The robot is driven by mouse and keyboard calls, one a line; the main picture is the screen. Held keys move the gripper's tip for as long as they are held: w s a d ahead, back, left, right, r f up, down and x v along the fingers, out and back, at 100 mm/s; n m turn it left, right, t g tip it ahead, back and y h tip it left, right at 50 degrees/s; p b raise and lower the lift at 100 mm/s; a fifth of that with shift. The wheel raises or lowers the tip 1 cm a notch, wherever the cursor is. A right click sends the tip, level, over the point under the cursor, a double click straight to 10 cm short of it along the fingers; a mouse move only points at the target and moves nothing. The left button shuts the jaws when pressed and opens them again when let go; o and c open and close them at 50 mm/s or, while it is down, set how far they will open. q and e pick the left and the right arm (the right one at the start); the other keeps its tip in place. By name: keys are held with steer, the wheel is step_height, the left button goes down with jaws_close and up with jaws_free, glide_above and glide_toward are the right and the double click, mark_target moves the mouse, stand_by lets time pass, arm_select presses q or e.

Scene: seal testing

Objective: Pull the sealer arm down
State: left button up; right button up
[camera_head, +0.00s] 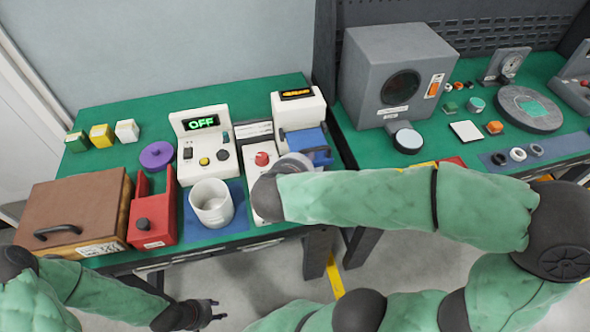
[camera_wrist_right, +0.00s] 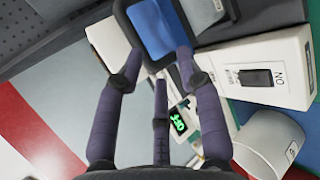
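The sealer appears to be the white machine (camera_head: 298,106) with an amber display at the back of the green table. Its blue part (camera_head: 305,142) has a dark handle bar (camera_head: 317,150) at the front; whether this is the sealer arm is not certain. A blue block in a dark frame, likely the same part, shows in the right wrist view (camera_wrist_right: 152,28). My right gripper (camera_wrist_right: 158,58) has its fingers spread with nothing between them, pointing toward that block; contact cannot be told. My arm hides part of this area in the head view. My left gripper (camera_head: 216,309) is open and empty below the table's front edge.
A white unit (camera_head: 204,137) reading OFF stands left of the sealer. A switch box (camera_head: 261,160), white cup (camera_head: 211,203), red holder (camera_head: 152,215) and brown box (camera_head: 75,205) crowd the front. A grey machine (camera_head: 392,75) stands on the right table.

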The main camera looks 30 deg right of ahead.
steer(key=v, duration=0.9)
steer(key=shift+s+a, duration=0.15)
steer(key=shift+s, duration=0.05)
steer(key=shift+r, duration=0.1)
